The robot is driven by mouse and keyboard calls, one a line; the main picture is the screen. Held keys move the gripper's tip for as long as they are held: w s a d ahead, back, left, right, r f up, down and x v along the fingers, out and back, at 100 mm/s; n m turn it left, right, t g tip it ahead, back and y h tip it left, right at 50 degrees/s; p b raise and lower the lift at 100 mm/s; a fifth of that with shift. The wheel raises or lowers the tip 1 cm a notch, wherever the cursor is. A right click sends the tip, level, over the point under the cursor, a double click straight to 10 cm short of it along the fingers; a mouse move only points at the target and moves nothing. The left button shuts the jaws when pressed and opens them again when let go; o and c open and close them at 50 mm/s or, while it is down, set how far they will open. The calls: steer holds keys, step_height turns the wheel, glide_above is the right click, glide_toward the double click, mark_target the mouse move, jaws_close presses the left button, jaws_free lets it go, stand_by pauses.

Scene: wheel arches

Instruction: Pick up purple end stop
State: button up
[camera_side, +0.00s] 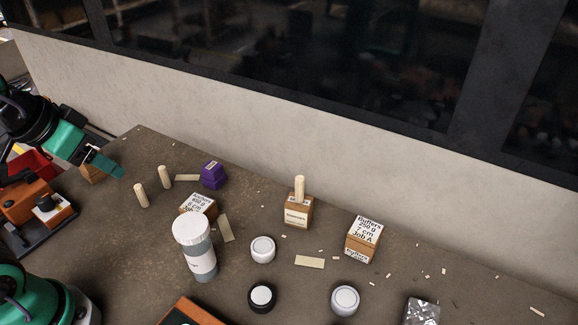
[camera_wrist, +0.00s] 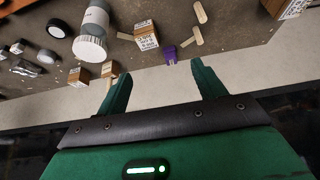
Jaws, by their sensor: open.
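The purple end stop (camera_side: 213,175) is a small purple block standing on the brown worktop, near its back edge by the wall. It also shows in the wrist view (camera_wrist: 170,54), small, beyond the fingertips. My gripper (camera_side: 107,163) is at the left of the side view, raised and well apart from the end stop. In the wrist view my gripper (camera_wrist: 158,72) has its two green fingers spread wide with nothing between them. The end stop lies past the gap between the fingers, a little toward the right finger.
A labelled wooden block (camera_side: 199,204) stands close in front of the end stop. A white-lidded jar (camera_side: 195,250) stands nearer the camera. A block with a dowel (camera_side: 298,211) is to the right.

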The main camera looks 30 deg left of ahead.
steer(key=shift+w, duration=0.15)
steer(key=g, duration=0.6)
glide_above(214, 163)
steer(key=f, duration=1.5)
steer(key=shift+s+d+f, duration=0.1)
steer(key=shift+s+f, duration=0.1)
steer(key=shift+f, duration=0.2)
steer(key=shift+w+f, duration=0.15)
steer(key=shift+f, duration=3.95)
